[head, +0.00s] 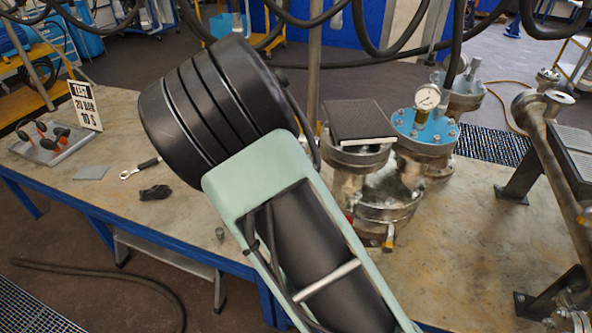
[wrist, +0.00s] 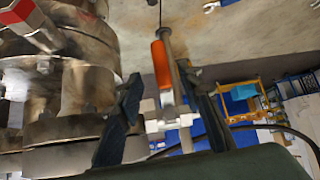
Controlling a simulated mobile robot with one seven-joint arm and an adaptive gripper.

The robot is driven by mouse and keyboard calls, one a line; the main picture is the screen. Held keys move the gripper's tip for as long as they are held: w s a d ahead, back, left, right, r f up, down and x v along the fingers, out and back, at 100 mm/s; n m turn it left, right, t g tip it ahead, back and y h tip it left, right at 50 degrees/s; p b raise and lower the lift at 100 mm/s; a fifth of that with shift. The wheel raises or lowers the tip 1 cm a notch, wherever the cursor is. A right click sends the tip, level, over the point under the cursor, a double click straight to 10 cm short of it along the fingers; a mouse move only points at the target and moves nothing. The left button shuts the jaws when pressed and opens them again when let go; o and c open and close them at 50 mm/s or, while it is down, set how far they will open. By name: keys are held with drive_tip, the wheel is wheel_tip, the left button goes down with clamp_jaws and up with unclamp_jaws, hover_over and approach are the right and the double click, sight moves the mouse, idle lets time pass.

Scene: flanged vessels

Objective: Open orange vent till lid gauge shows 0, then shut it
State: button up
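The orange vent handle (wrist: 161,65) shows in the wrist view, with a pale metal fitting (wrist: 170,118) beside it. My gripper (wrist: 162,80) has its two dark fingers spread apart. The orange handle appears between them in the picture; I cannot tell whether either finger touches it. In the head view my arm hides the gripper and the orange vent. The round white gauge (head: 428,97) stands on the blue lid (head: 425,126) of a flanged vessel (head: 405,168). Its needle is too small to read.
A red handle (wrist: 35,22) is close by at the upper left of the wrist view, beside large metal flanges (wrist: 65,130). A dark square plate (head: 358,119) lies on the neighbouring flange. A sign (head: 85,106), a wrench (head: 140,168) and a tray (head: 55,146) are on the bench's left.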

drive_tip(key=shift+v, duration=2.3)
